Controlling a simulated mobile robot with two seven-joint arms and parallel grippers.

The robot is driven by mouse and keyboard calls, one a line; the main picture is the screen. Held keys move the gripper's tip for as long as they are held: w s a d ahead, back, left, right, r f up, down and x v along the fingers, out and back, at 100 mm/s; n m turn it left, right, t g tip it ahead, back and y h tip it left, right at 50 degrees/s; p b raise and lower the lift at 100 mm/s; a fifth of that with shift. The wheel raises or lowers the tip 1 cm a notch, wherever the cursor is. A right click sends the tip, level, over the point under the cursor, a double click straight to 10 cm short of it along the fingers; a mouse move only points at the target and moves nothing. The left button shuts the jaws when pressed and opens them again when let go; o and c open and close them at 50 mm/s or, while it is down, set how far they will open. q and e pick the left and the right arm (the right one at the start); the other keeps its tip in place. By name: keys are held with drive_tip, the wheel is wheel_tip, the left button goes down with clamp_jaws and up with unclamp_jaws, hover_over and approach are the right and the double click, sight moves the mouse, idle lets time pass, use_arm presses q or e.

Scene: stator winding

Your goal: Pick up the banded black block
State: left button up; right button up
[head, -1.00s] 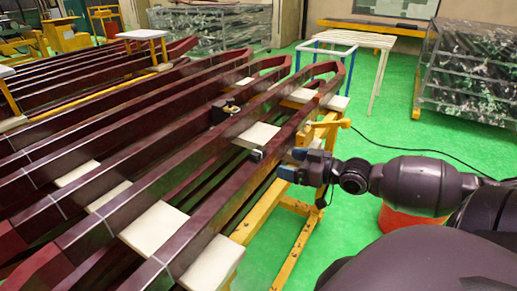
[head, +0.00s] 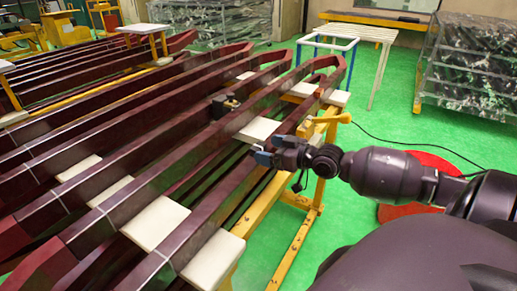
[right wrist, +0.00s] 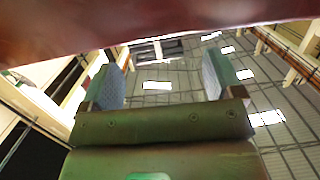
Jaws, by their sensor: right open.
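A small black block (head: 225,103) sits on a dark red winding bar in the middle of the head view; its details are too small to read a band clearly. A second small dark block on the nearest bar is now hidden behind my right gripper. My right gripper (head: 265,155) has blue-grey fingers and is at the outer side of the nearest dark red bar. In the right wrist view its two fingers (right wrist: 162,80) are spread with nothing between them. A dark red bar (right wrist: 180,28) crosses the top of that view. My left gripper is not in view.
Long dark red bars (head: 130,130) run side by side on pale pads (head: 212,259) over a yellow frame (head: 291,250). A yellow clamp or handle (head: 330,118) stands near the right gripper. Green floor (head: 400,130) is open at the right; a red round object (head: 425,170) lies under my arm.

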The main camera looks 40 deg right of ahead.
sight(256, 145)
drive_tip(key=shift+p+x, duration=0.3)
drive_tip(key=shift+x, duration=1.8)
drive_tip(key=shift+d+r, duration=0.1)
drive_tip(key=c, duration=1)
drive_tip(key=shift+r, duration=0.15)
